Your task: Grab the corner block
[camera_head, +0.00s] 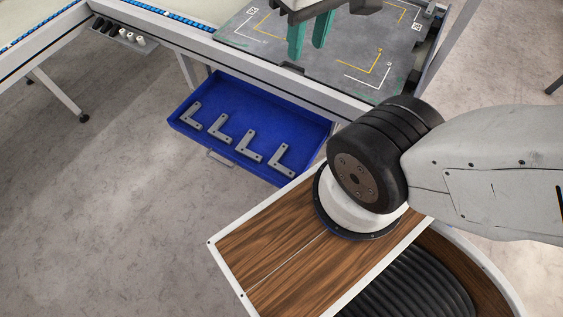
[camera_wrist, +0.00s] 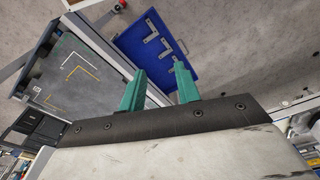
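Several grey L-shaped corner blocks lie in a row in a blue drawer (camera_head: 285,108) below the table edge. Block one (camera_head: 190,117) is at the far left, another (camera_head: 219,128) beside it, then a third (camera_head: 247,147), and the rightmost (camera_head: 281,160). In the wrist view the blue drawer (camera_wrist: 128,42) holds grey blocks (camera_wrist: 150,26). My gripper (camera_head: 306,38) has two green fingers and is above the grey work plate, to the upper right of the drawer. In the wrist view the fingers (camera_wrist: 160,82) stand apart with nothing between them.
The grey work plate (camera_head: 345,55) has yellow and white corner markings and sits on the table. A holder with small dark and white items (camera_head: 125,37) hangs at the table's left side. The drawer's handle (camera_head: 221,158) faces the open floor.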

